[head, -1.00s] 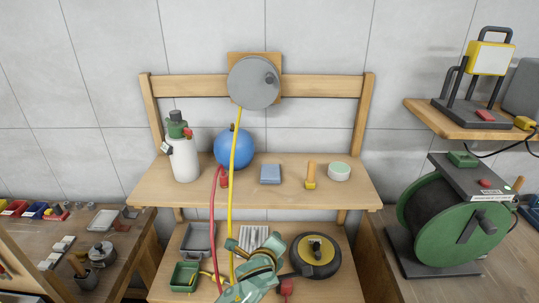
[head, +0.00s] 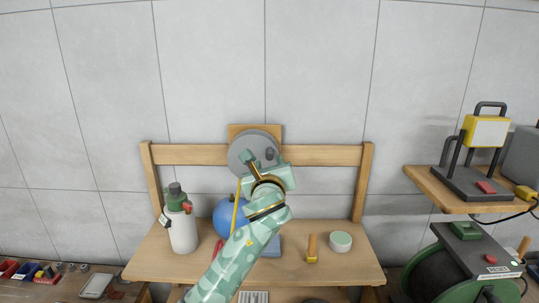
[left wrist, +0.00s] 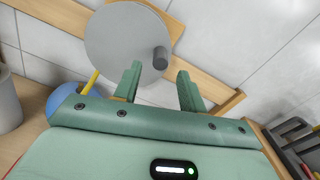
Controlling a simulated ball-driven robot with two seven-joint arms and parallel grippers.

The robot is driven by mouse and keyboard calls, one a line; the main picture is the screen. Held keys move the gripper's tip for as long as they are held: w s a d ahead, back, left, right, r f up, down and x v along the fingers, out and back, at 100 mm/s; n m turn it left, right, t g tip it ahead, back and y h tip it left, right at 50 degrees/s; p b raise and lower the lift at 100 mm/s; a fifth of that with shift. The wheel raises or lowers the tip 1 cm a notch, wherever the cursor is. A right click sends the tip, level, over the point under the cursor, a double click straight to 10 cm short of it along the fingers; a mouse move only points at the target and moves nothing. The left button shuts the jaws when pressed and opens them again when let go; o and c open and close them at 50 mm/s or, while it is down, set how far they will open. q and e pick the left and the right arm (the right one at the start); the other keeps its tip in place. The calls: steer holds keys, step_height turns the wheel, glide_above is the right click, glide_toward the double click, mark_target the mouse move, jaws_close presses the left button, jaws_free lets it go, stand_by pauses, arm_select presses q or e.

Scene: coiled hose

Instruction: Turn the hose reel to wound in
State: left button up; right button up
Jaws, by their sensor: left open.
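The hose reel (head: 243,146) is a round grey disc on a wooden board on the rack's upper rail, with a dark knob (left wrist: 160,58) at its right side. The yellow hose (head: 235,205) hangs down from it, partly hidden by my arm. My left gripper (head: 262,163) is in front of the reel's lower part, just below the knob. In the left wrist view its two green fingers (left wrist: 159,72) are apart and empty. The knob shows beyond and between their tips; I cannot tell how far off it is. My right gripper is not in view.
A blue ball (head: 225,217), a white spray bottle (head: 183,232), a wooden-handled brush (head: 311,246) and a pale green round tin (head: 340,241) stand on the shelf below. A work lamp (head: 486,132) and a green cable drum (head: 448,275) are at the right.

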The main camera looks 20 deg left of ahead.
mark_target(269, 157)
arm_select(q)
steer(key=x, duration=0.5)
steer(key=shift+w+a, duration=0.1)
steer(key=shift+w, duration=0.25)
jaws_close()
